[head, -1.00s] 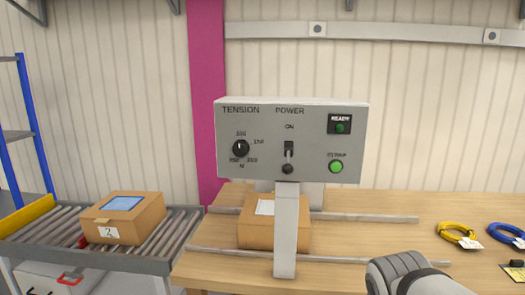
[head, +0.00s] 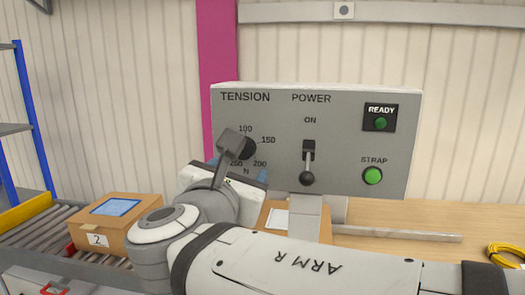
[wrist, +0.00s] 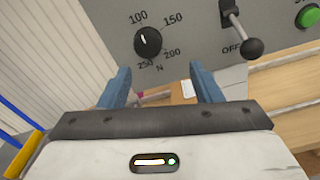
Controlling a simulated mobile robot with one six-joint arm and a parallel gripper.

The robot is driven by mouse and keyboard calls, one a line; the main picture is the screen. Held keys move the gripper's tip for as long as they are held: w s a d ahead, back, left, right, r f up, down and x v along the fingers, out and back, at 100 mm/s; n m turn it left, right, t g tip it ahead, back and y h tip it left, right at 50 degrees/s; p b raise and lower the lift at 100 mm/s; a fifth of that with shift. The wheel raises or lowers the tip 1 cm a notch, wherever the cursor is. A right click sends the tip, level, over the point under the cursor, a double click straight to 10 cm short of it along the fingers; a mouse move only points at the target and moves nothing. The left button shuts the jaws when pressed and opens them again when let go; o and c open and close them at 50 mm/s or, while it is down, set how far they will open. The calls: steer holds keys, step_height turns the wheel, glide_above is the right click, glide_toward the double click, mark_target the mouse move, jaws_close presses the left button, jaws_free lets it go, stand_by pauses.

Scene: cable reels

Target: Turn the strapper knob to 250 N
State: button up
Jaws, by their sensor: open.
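The strapper's grey panel (head: 340,185) carries a black tension knob (head: 247,148) at its left, with marks 100, 150, 200 and 250 N around it. In the wrist view the knob (wrist: 148,42) shows whole, its white pointer line aimed up and slightly left, towards the 100 mark. My gripper (wrist: 165,85) is open and empty, its two blue fingers apart below the knob and not touching it. In the head view my gripper (head: 238,176) is in front of the panel's lower left and my wrist partly covers the knob and the 250 mark.
A box (head: 115,232) sits on the roller conveyor at left. A yellow cable coil (head: 505,256) lies on the table at right.

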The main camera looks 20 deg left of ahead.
steer(key=w+a+r, duration=0.1)
steer(key=w+a, duration=0.1)
steer(key=w, duration=0.5)
steer(key=shift+a+n+y+p, duration=0.2)
steer(key=shift+n+y+p, duration=0.2)
steer(key=shift+c, duration=0.6)
